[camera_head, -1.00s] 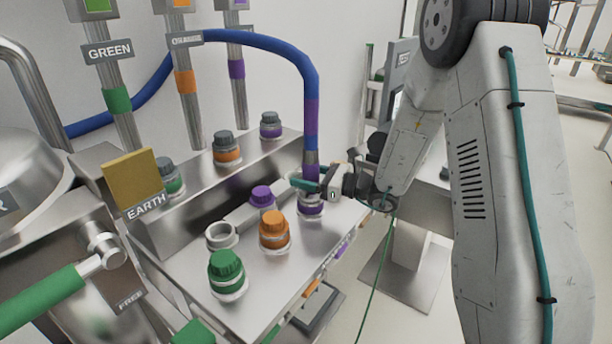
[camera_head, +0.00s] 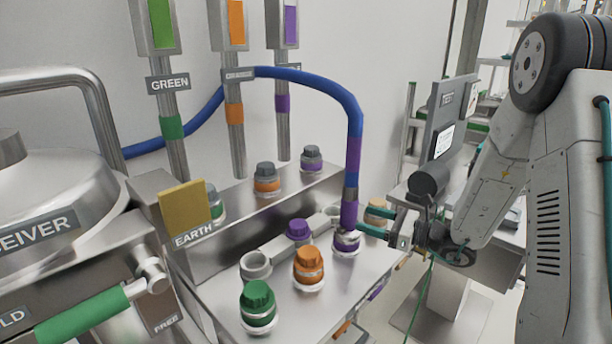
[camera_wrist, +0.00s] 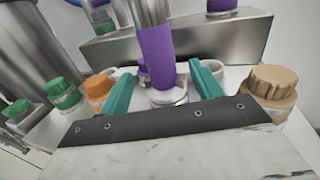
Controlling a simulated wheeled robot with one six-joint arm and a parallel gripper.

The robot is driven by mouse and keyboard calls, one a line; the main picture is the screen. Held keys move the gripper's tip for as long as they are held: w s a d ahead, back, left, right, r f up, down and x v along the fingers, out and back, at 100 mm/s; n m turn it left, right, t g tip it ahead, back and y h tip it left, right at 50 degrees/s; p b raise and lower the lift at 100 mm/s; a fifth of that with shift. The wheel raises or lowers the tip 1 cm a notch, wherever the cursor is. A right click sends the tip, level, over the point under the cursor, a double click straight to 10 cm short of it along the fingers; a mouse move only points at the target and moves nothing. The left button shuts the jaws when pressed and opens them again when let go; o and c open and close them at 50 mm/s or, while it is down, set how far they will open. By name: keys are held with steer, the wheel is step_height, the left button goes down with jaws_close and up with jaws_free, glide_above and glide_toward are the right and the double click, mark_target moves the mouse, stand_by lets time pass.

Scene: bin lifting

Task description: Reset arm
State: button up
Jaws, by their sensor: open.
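My gripper (camera_head: 374,231) with teal fingers is open, just right of the hose's lower end in the head view. In the wrist view, my gripper (camera_wrist: 163,84) has its fingers apart, with the purple hose end (camera_wrist: 157,50) showing between and beyond them. The blue hose (camera_head: 310,80) arches down to a purple band (camera_head: 348,212) and meets a pale fitting (camera_head: 346,240) on the steel bench. Whether a finger touches the hose cannot be told.
A tan cap (camera_head: 378,212) is close to my gripper, and large at right in the wrist view (camera_wrist: 270,88). A grey panel (camera_head: 448,115) stands behind my arm.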

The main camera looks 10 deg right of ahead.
steer(key=s+a+n+g, duration=0.1)
steer(key=s+a+f+n+g, duration=0.1)
steer(key=s+g, duration=0.1)
steer(key=s+a+n+g, duration=0.1)
steer(key=s+n, duration=0.1)
steer(key=shift+s+f+y, duration=0.15)
steer(key=shift+f+y, duration=0.25)
steer(key=s+a+r+n+g+h, duration=0.2)
steer(key=s+n+g, duration=0.3)
steer(key=s, duration=0.2)
steer(key=s+a+r+n+g+h, duration=0.1)
steer(key=s+a+r+n+g, duration=0.1)
steer(key=s+n+g, duration=0.4)
steer(key=s+d+r+n+t+h, duration=0.2)
steer(key=s+r+n+h, duration=0.3)
steer(key=s, duration=0.3)
steer(key=s+d+r+n+t+h, duration=0.3)
steer(key=s+r+n+h, duration=0.2)
steer(key=s+h, duration=0.1)
steer(key=shift+s+n+h, duration=0.4)
steer(key=shift+s, duration=0.45)
steer(key=shift+d+r, duration=0.1)
